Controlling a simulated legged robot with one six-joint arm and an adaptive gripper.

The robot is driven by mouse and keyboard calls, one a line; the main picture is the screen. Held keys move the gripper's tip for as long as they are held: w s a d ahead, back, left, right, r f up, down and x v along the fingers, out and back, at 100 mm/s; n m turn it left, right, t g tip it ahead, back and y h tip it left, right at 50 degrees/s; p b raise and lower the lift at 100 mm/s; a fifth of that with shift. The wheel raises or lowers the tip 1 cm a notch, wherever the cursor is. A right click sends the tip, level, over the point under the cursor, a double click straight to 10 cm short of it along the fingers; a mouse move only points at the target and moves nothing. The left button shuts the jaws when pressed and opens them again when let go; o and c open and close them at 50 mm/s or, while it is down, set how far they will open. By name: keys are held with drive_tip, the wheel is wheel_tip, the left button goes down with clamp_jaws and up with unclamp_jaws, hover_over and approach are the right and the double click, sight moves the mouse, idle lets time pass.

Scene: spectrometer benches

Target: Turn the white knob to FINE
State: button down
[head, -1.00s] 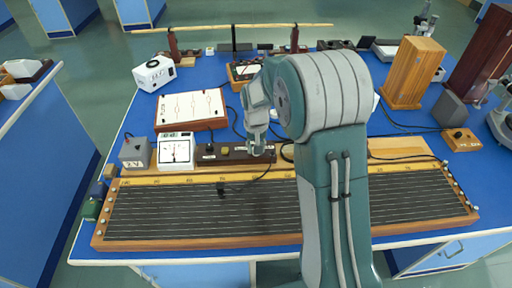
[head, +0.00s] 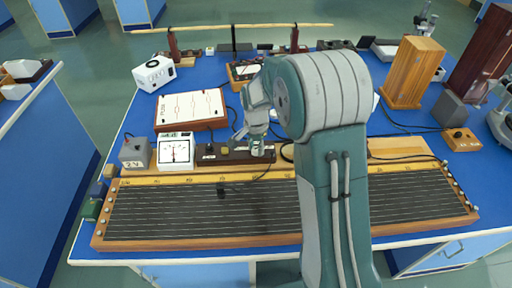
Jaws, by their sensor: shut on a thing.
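A long dark brown box (head: 231,158) lies behind the wire board, with a small black part and a yellowish part on its top. My gripper (head: 257,151) points down at the right part of this box. Its fingers are shut on the white knob, which they mostly hide. I cannot read the FINE marking or tell which way the knob points.
The long wire board (head: 150,212) runs along the bench front, with a black slider (head: 221,188) and a lead on it. A white meter (head: 176,151), a grey 2 V block (head: 135,153) and a white-topped board (head: 190,107) stand to the left.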

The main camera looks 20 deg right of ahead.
sight(255, 148)
drive_tip(key=shift+w+m, duration=0.1)
drive_tip(key=shift+m, duration=0.3)
drive_tip(key=shift+c, duration=1.9)
unclamp_jaws()
drive_tip(key=shift+a, duration=0.1)
wheel_tip(255, 148, up, 12)
drive_tip(key=shift+f, duration=0.1)
